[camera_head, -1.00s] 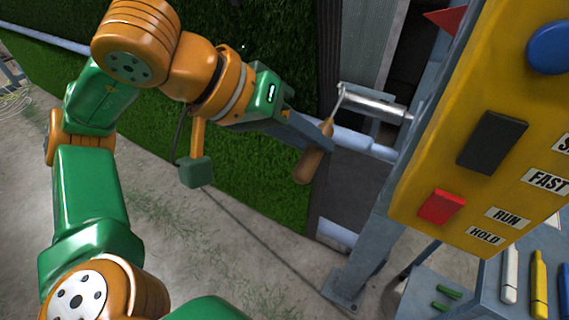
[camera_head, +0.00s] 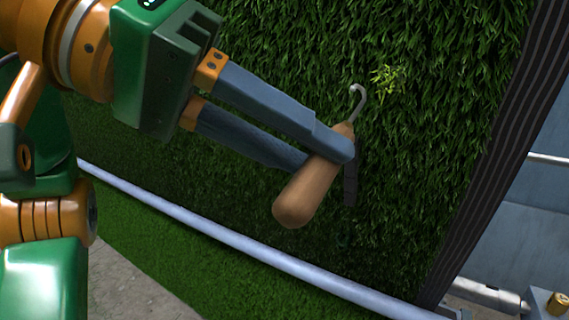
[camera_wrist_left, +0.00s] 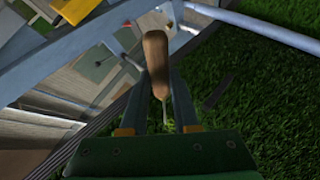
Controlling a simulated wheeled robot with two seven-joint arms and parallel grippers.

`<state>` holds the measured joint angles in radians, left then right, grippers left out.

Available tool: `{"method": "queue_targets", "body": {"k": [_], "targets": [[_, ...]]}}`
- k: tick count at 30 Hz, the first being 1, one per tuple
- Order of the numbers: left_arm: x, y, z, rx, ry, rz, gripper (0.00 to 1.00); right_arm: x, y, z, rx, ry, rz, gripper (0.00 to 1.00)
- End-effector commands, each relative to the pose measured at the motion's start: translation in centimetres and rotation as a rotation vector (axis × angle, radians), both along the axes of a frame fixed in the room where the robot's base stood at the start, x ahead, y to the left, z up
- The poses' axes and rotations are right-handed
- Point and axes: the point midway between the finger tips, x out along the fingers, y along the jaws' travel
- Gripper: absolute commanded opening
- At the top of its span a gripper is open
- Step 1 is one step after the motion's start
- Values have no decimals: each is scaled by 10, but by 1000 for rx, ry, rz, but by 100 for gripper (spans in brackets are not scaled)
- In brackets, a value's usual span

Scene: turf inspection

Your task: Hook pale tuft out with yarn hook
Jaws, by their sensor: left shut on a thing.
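The pale tuft (camera_head: 385,84) is a small yellow-green sprig in the dark green turf (camera_head: 300,45), right of centre in the head view. My left gripper (camera_head: 330,155) is shut on the wooden handle of the yarn hook (camera_head: 305,192). The hook's thin metal shaft ends in a curved tip (camera_head: 358,92) just left of the tuft, apparently a small gap away in the picture. Whether the tip touches the turf is unclear. The left wrist view shows the handle (camera_wrist_left: 156,55) between the fingers (camera_wrist_left: 165,95). The tuft is not visible there. My right gripper is not in view.
A pale rail (camera_head: 230,243) runs across the turf below the gripper. A dark ribbed strip (camera_head: 500,135) borders the turf on the right, with grey metal panels (camera_head: 540,220) beyond. A dark slot-like mark (camera_head: 350,185) lies beside the fingers.

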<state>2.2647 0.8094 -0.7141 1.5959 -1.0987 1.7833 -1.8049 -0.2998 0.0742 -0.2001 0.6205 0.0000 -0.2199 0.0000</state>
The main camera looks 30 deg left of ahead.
Motion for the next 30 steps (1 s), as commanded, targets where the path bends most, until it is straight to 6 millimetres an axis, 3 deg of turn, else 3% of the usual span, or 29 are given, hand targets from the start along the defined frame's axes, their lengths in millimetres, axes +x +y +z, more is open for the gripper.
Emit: {"method": "queue_targets", "body": {"k": [13,30], "targets": [[59,-2,18,-1,3,1,0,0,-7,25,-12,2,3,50],[66,-2,17,0,0,2,0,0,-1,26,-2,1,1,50]]}}
